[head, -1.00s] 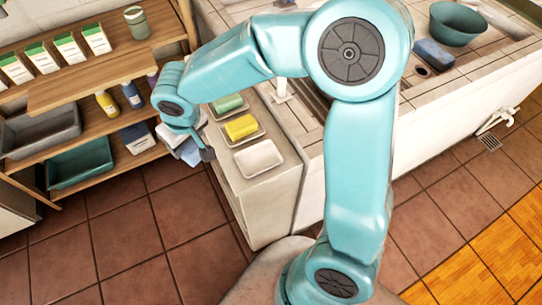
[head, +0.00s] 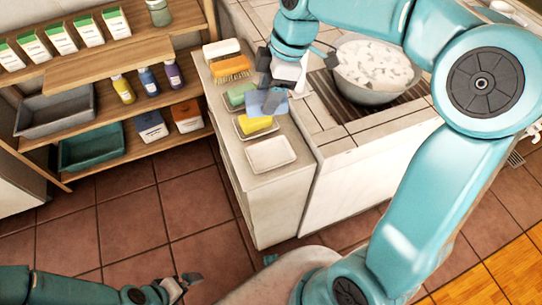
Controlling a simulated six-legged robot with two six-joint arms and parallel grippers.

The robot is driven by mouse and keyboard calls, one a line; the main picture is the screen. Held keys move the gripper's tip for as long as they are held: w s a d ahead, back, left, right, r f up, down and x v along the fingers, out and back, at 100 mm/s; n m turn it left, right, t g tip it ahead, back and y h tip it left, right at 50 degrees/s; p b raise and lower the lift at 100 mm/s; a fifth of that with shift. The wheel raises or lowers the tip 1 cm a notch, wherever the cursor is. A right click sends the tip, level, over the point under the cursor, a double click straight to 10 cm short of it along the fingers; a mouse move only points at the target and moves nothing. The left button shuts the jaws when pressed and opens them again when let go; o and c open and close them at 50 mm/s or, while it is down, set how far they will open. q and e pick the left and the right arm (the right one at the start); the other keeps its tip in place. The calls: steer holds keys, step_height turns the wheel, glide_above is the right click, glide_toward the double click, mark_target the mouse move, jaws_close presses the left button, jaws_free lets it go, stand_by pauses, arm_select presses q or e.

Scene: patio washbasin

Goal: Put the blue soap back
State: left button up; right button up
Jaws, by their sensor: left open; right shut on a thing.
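The blue soap (head: 268,102) is a pale blue bar held in my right gripper (head: 276,80), which is shut on it. It is above the narrow counter and, in the picture, partly covers the yellow soap (head: 253,125) and the edge of the green soap (head: 238,94). Its exact height above them is hard to tell. An empty white soap dish (head: 270,155) is at the counter's near end, below the soap in the picture. My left gripper (head: 188,284) is open and empty at the bottom left, over the floor.
The counter (head: 283,189) also bears a brush (head: 231,67) and a white item (head: 221,47) at its far end. The basin with a bowl of suds (head: 372,66) is to the right. Shelves with bottles, boxes and a teal bin (head: 92,149) stand left. The tiled floor between is clear.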

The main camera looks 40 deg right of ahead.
steer(key=shift+s+d+r+n+g, duration=0.15)
steer(key=shift+r+n, duration=0.15)
steer(key=shift+n, duration=0.25)
steer(key=shift+s+a+r+n+g, duration=0.15)
steer(key=shift+r+n, duration=0.15)
steer(key=shift+n, duration=0.25)
steer(key=f+b, duration=0.1)
steer(key=f, duration=0.9)
steer(key=f+b, duration=0.1)
steer(key=f, duration=0.8)
steer(key=shift+d+f, duration=0.2)
steer(key=shift+f, duration=0.2)
steer(key=shift+r, duration=0.1)
steer(key=shift+b, duration=0.3)
steer(key=o, duration=0.6)
steer(key=shift+f, duration=0.2)
steer(key=o, duration=0.4)
steer(key=shift+o, duration=0.2)
steer(key=shift+r, duration=0.1)
